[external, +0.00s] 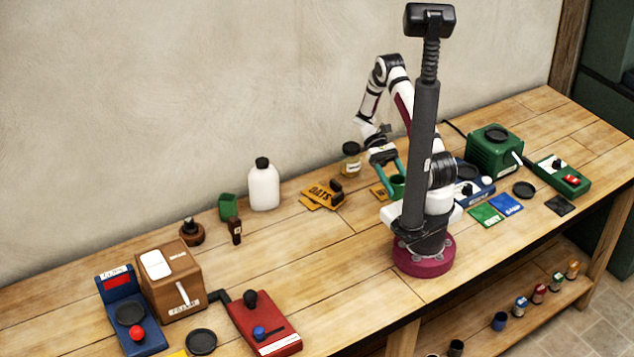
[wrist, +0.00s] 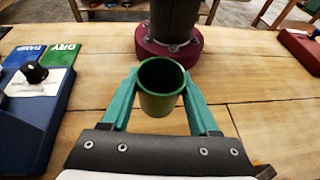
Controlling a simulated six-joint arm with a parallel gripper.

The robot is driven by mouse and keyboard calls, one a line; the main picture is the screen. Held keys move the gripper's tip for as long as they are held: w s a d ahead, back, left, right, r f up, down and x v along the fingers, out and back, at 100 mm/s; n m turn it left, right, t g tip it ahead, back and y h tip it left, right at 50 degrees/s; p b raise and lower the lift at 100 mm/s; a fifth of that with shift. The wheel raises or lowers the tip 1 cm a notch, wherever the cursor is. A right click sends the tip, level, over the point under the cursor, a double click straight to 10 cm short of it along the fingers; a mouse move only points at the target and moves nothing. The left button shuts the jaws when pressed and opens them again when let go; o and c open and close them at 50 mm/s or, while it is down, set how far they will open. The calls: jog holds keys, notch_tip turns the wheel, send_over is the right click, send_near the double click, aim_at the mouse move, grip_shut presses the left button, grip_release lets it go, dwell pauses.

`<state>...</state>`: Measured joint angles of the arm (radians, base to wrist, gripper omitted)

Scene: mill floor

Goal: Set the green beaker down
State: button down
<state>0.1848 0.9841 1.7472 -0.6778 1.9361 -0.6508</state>
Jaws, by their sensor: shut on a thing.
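The green beaker (wrist: 160,105) is upright and open at the top in the wrist view. It sits between the two teal fingers of my gripper (wrist: 161,90), which are shut on its sides. Its inside looks empty. In the external view the beaker (external: 398,186) shows beside my column, partly hidden by my arm, with my gripper (external: 390,172) around it. I cannot tell whether its bottom touches the table or hangs just above it.
The wooden table (wrist: 255,115) is bare right of the beaker. A blue device with a black knob (wrist: 34,72) stands left, with a blue DAMP card (wrist: 23,54) and green DRY card (wrist: 60,54) beyond.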

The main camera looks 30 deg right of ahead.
jog(key=m+y, duration=0.2)
jog(key=m+t+y, duration=0.1)
jog(key=shift+w+y, duration=0.25)
jog(key=shift+y, duration=0.15)
jog(key=w+d+r+m+t+y, duration=0.25)
jog(key=w+d+m+t, duration=0.35)
jog(key=d+m+t, duration=0.45)
jog(key=w+d+r+m+t+y, duration=0.25)
jog(key=w+d+m+t, duration=0.35)
jog(key=d+m+t, duration=0.45)
jog(key=shift+m+t+h, duration=0.4)
jog(key=shift+m+h, duration=0.1)
jog(key=shift+m, duration=0.3)
jog(key=x, duration=0.8)
jog(key=d+f+x, duration=0.1)
jog(key=x, duration=0.4)
jog(key=shift+w, duration=0.25)
notch_tip(320, 180, down, 4)
jog(key=shift+w+a+r, duration=0.1)
jog(key=shift+w+a, duration=0.05)
